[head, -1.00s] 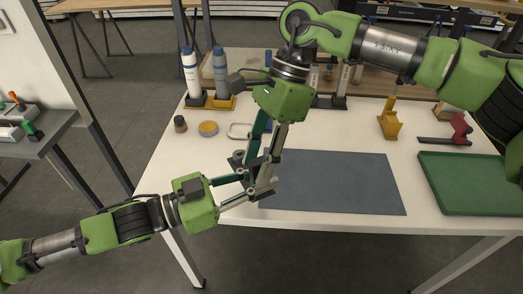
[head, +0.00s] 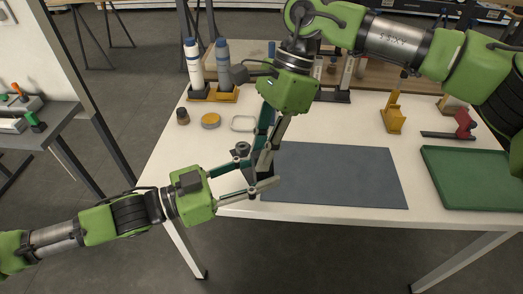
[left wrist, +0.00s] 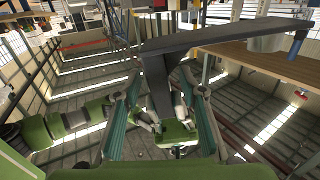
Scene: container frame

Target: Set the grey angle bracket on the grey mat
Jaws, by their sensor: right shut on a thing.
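The grey angle bracket (left wrist: 161,85) shows as a dark L-shape in the left wrist view, with one long flange across the top and the other reaching down between my left fingers. In the head view it is small and mostly hidden among the fingers. My right gripper (head: 265,161) points down and is shut on the bracket, above the table near the mat's left edge. My left gripper (head: 258,168) comes in from the left; its fingers are spread apart around the bracket. The grey mat (head: 340,180) lies flat and bare on the table's front part.
A green tray (head: 480,180) stands right of the mat. A yellow holder (head: 393,118) and a red part (head: 463,124) stand behind. Two bottles (head: 193,65), a dark jar (head: 183,116), a yellow disc (head: 211,121) and a pale ring (head: 243,123) are at the left.

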